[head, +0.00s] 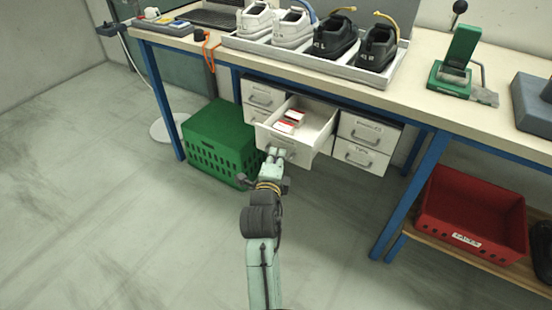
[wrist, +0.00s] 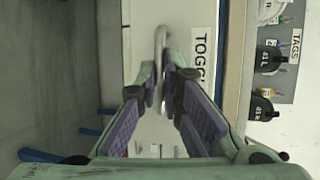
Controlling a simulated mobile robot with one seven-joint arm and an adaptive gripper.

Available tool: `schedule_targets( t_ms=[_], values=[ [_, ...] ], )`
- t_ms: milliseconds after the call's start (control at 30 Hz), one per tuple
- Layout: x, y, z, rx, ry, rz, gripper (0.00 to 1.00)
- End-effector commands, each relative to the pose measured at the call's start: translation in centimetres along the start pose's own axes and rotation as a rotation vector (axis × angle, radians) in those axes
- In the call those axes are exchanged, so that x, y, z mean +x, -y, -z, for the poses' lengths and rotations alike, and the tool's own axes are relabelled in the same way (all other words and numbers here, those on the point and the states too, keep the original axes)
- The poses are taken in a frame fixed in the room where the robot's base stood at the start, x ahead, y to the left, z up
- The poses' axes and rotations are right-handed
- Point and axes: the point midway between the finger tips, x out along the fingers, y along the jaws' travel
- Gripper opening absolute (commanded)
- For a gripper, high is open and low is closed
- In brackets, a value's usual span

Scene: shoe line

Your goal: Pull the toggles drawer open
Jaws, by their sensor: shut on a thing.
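The toggles drawer (head: 322,129) is white and stands pulled out from the white drawer unit under the bench. Two small red-and-white boxes (head: 290,121) lie inside it. In the wrist view its front (wrist: 145,50) carries a label reading "TOGG", partly covered by a finger. My gripper (head: 274,152) is at the drawer front; in the wrist view its two fingers (wrist: 162,85) are shut on the metal handle (wrist: 161,40). In the head view my gripper hides most of the handle.
A green crate (head: 215,150) stands on the floor left of the drawer. Other closed drawers (head: 357,157) sit beside it. A blue bench leg (head: 408,195) and a red crate (head: 468,221) are at right. The floor around my arm is clear.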

Motion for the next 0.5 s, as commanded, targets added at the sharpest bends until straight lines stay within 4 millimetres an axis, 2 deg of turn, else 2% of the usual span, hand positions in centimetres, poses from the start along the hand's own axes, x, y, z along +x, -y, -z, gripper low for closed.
schedule_targets(
  t_ms=[200,233,500],
  values=[
    [0.00,0.01,-0.01,-0.002,0.000,0.000,0.00],
    [0.00,0.01,-0.01,-0.002,0.000,0.000,0.10],
    [0.00,0.00,-0.01,0.000,0.000,0.000,0.28]
  ],
)
